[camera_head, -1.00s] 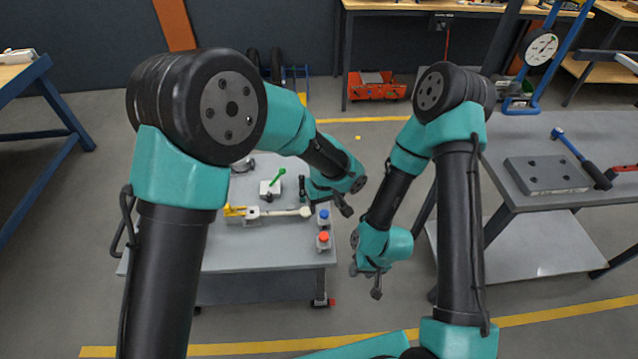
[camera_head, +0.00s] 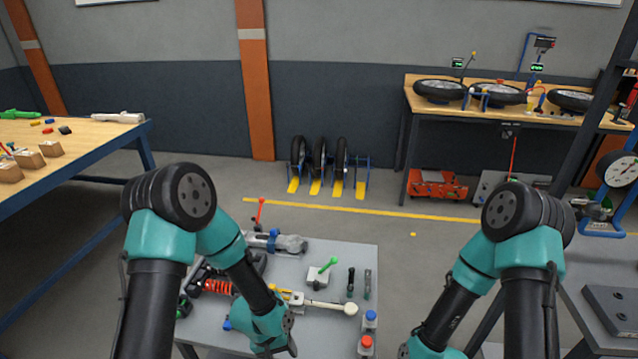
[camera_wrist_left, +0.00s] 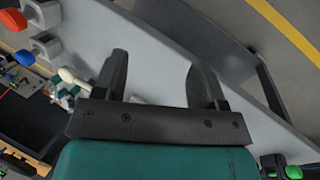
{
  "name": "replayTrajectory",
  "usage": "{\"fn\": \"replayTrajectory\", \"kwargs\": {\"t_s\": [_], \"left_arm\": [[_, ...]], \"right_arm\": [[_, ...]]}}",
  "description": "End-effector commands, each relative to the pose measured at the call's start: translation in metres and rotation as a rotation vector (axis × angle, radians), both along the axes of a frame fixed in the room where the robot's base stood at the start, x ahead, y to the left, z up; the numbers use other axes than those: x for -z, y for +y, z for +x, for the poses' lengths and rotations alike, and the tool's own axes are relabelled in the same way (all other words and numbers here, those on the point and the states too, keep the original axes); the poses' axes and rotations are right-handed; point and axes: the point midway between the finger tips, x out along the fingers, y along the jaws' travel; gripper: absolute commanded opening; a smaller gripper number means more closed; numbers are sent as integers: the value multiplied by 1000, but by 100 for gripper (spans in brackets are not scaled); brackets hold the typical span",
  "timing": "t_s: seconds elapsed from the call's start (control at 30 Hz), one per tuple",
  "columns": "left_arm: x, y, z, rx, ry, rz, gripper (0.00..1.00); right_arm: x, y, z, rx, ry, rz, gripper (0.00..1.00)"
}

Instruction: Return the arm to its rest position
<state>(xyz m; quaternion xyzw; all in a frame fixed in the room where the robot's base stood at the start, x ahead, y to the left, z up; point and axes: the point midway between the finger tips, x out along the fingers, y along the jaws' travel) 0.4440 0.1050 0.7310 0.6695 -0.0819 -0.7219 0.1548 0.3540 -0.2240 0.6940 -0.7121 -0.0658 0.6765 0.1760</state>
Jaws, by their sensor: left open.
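My left gripper (camera_wrist_left: 163,85) is open and empty in the left wrist view, with bare grey table between and beyond its dark fingers. In the head view my left forearm comes down over the front of the small grey work table (camera_head: 340,255). My left wrist hangs near the table's items there, and its fingers are hard to make out. My right arm bends down at the right of the head view. Its gripper is cut off by the lower edge.
A grey block (camera_head: 615,305) lies on the right bench.

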Motion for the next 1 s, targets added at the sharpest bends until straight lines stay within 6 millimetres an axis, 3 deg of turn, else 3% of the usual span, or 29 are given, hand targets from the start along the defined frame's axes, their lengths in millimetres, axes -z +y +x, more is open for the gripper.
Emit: {"fn": "replayTrajectory", "kwargs": {"t_s": [0.03,0.2,0.4,0.53,1.0], "left_arm": [[8,19,-11,-19,-4,-9,65],[26,72,-48,-52,-54,-24,65],[36,112,-82,-74,-102,-6,65],[37,120,-90,-74,-114,1,65],[37,120,-89,-74,-115,1,65]], "right_arm": [[0,0,0,0,0,0,43],[0,0,0,0,0,0,43],[0,0,0,0,0,0,43],[0,0,0,0,0,0,43],[0,0,0,0,0,0,43]]}}
